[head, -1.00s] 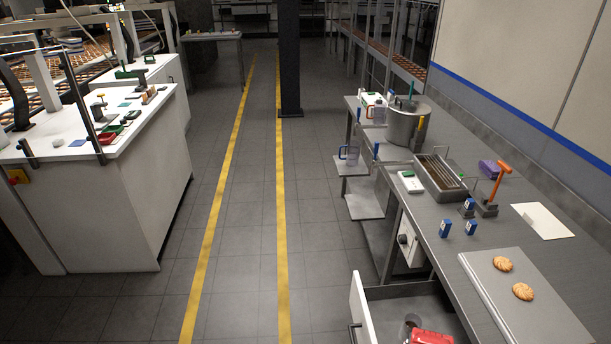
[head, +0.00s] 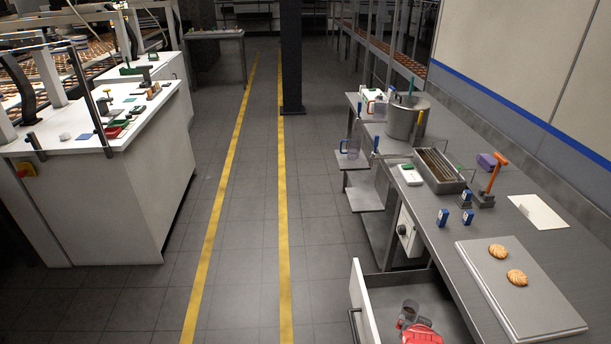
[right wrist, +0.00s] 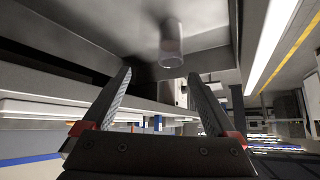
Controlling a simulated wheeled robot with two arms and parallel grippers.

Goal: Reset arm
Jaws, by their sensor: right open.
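In the right wrist view, my right gripper (right wrist: 165,100) is open, with its two dark ridged fingers apart and nothing held between them. A clear cup (right wrist: 171,45) shows beyond the fingertips, apart from them, inside a grey drawer. In the head view the cup (head: 409,309) stands in the open drawer (head: 358,296) under the right-hand bench. My left gripper is in neither view.
The steel bench (head: 425,228) carries a board (head: 545,312) with two biscuits, a metal tray (head: 462,185), a pot (head: 404,125) and small blue-and-white boxes. The open drawer juts into the aisle. The floor (head: 240,220) between the benches is clear.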

